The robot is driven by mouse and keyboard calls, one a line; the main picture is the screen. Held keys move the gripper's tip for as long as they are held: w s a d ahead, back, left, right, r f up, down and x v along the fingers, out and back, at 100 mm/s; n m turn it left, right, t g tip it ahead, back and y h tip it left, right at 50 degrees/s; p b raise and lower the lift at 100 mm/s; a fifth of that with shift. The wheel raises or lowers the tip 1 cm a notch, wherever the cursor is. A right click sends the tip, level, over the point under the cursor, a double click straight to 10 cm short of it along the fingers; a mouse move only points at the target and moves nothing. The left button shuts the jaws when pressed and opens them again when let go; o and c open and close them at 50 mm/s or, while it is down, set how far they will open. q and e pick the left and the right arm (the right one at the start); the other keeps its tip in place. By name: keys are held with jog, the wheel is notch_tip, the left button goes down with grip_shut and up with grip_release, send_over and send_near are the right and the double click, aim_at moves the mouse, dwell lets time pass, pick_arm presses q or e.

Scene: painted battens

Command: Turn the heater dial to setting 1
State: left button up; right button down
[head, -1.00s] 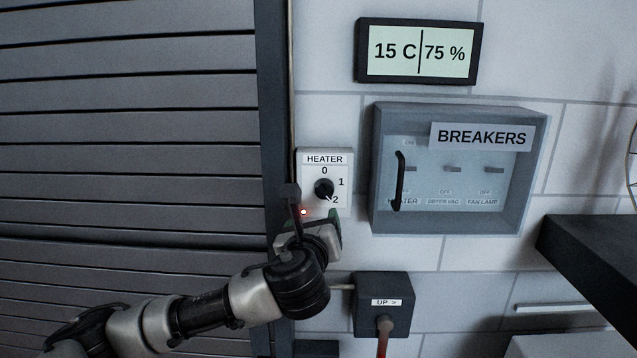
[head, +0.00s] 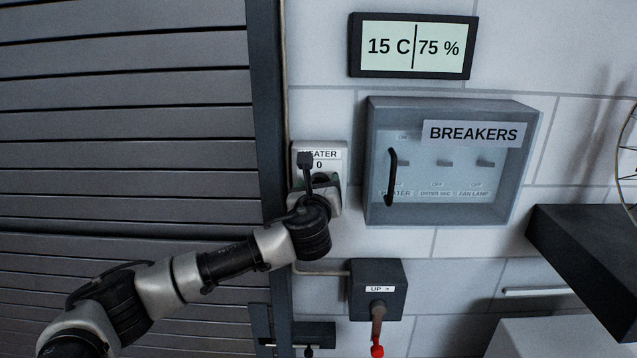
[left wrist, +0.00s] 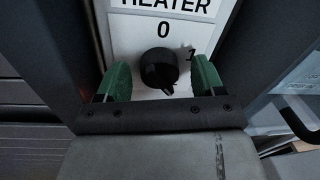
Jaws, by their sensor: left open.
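The heater panel (head: 336,152) is a white plate on the wall; my left gripper (head: 322,184) is in front of its lower part and hides the dial in the head view. In the left wrist view the round black heater dial (left wrist: 157,66) sits below the printed 0, with the 1 at its upper right. The dial's pointed tip faces down and slightly right, away from the 0 and the 1. My left gripper (left wrist: 160,80) is open, its green finger pads on either side of the dial with gaps showing. My right gripper is not in view.
A breaker box (head: 455,207) with a clear front and black handle is right of the heater. A display (head: 414,47) above reads 15 C and 75 %. A dark switch box (head: 376,276) with a red-tipped lever is below. A slatted shutter (head: 130,110) fills the left.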

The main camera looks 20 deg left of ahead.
pick_arm(q)
jog(key=shift+a, duration=0.1)
jog(key=shift+c, duration=0.4)
jog(key=c, duration=0.8)
jog(key=shift+f, duration=0.1)
jog(key=shift+c, duration=0.2)
jog(key=shift+f+n+b, duration=0.1)
jog(key=shift+n+b, duration=0.55)
jog(key=shift+n, duration=0.05)
jog(key=n+b, duration=0.4)
jog(key=n, duration=0.1)
jog(key=shift+f, duration=0.15)
jog(key=n+b, duration=0.2)
jog(key=n, duration=0.1)
jog(key=shift+n+t+y, duration=0.3)
jog(key=shift+n+y, duration=0.1)
jog(key=shift+n+b, duration=1.25)
jog(key=shift+n, duration=0.75)
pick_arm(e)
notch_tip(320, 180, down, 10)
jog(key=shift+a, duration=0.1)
